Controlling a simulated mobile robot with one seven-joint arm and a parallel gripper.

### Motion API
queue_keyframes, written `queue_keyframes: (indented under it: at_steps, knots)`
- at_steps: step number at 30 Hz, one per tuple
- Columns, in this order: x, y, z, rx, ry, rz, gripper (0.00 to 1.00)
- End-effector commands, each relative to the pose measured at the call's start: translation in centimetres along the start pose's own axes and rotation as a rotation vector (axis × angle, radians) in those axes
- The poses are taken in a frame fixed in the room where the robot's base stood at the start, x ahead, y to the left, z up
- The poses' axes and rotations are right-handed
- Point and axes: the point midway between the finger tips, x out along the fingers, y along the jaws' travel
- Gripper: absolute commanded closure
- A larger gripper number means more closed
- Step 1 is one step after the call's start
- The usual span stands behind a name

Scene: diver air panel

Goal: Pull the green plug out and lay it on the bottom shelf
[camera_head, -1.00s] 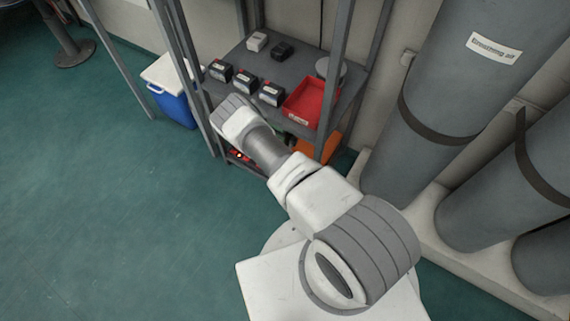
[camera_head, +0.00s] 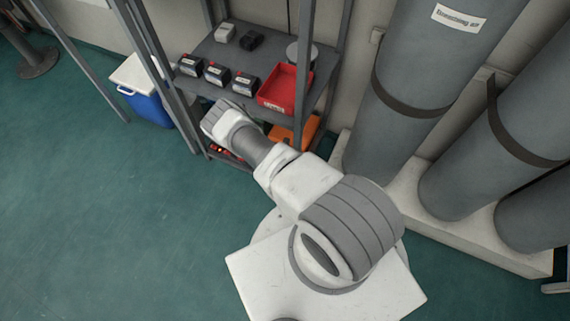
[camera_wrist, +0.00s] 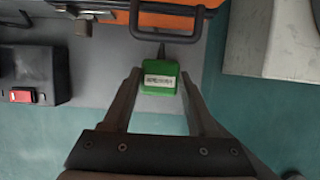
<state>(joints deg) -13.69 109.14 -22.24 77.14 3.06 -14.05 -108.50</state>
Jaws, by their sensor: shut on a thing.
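The green plug (camera_wrist: 161,84) has a pale label and a dark stem at its far end. In the wrist view it sits between the two fingers of my gripper (camera_wrist: 160,76), which is shut on it. The plug is over the front part of a grey shelf surface (camera_wrist: 112,62); I cannot tell whether it touches it. In the head view my arm hides the gripper and the plug. The bottom shelf of the rack shows only partly there, with red-lit items (camera_head: 222,151) at its left.
A dark box with a red switch (camera_wrist: 25,94) is left of the plug. An orange case (camera_wrist: 150,17) with a dark handle lies just beyond it. The shelf above holds a red bin (camera_head: 285,88) and several small boxes. Grey cylinders (camera_head: 420,90) stand at right.

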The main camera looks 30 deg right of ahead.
Motion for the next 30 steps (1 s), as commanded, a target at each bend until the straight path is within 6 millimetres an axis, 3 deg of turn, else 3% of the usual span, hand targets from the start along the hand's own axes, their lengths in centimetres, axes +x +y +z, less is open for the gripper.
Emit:
queue_keyframes:
  at_steps: [30]
  knots:
    - [0.84, -0.02, -0.35, -0.001, 0.000, 0.000, 1.00]
